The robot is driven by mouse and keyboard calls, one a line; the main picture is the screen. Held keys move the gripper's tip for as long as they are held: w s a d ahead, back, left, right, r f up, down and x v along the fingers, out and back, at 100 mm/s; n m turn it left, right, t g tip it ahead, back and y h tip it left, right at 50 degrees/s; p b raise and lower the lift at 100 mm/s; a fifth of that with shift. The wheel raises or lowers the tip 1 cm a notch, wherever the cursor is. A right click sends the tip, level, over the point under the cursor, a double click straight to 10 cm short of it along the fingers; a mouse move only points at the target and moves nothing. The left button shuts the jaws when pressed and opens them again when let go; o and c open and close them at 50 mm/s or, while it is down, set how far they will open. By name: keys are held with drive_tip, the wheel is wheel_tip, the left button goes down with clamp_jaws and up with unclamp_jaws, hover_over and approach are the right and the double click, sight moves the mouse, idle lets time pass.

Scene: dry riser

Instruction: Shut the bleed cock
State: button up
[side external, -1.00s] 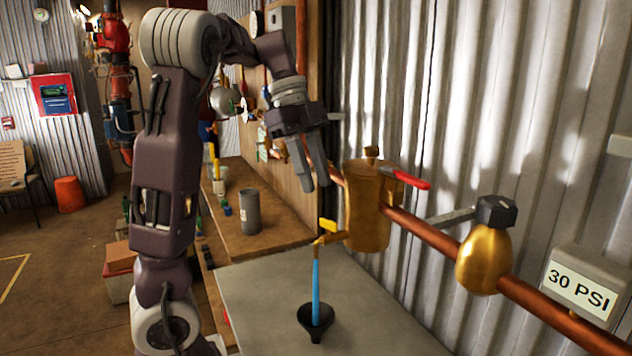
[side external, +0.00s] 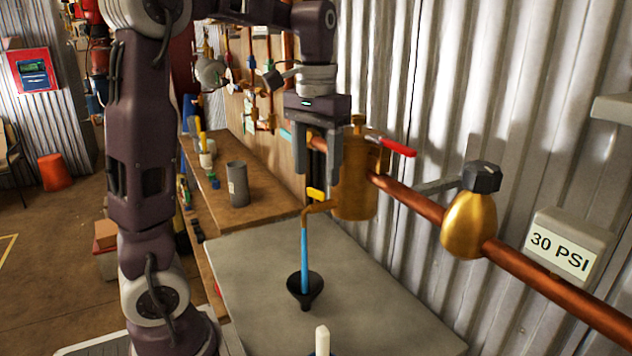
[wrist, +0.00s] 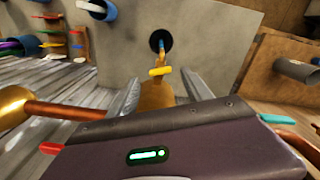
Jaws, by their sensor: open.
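The bleed cock is a small bent brass spout with a yellow handle (side external: 316,194), low on a brass body (side external: 355,190). A blue stream (side external: 305,255) runs from the spout into a black funnel (side external: 304,290). In the wrist view the yellow handle (wrist: 160,71) lies crosswise, just beyond and between the fingertips. My gripper (side external: 317,203) points down, open and empty, with one finger to each side of the handle in the side view. Whether the fingers touch it, I cannot tell. The wrist view also shows both fingers of my gripper (wrist: 160,84) apart.
A red lever (side external: 398,147) sticks out right of the brass body. A copper pipe (side external: 415,205) runs right to a gold fitting (side external: 468,225) with a black knob (side external: 481,177). A 30 PSI sign (side external: 560,250) is beside the corrugated wall. A grey canister (side external: 237,184) stands on the bench.

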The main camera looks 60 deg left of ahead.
sight(316, 194)
wheel_tip(316, 194, down, 4)
drive_tip(key=shift+r, duration=0.25)
drive_tip(key=shift+c, duration=0.5)
clamp_jaws()
drive_tip(key=m, duration=0.4)
drive_tip(key=shift+m, duration=0.3)
drive_tip(key=shift+o, duration=0.5)
unclamp_jaws()
drive_tip(key=shift+r, duration=0.1)
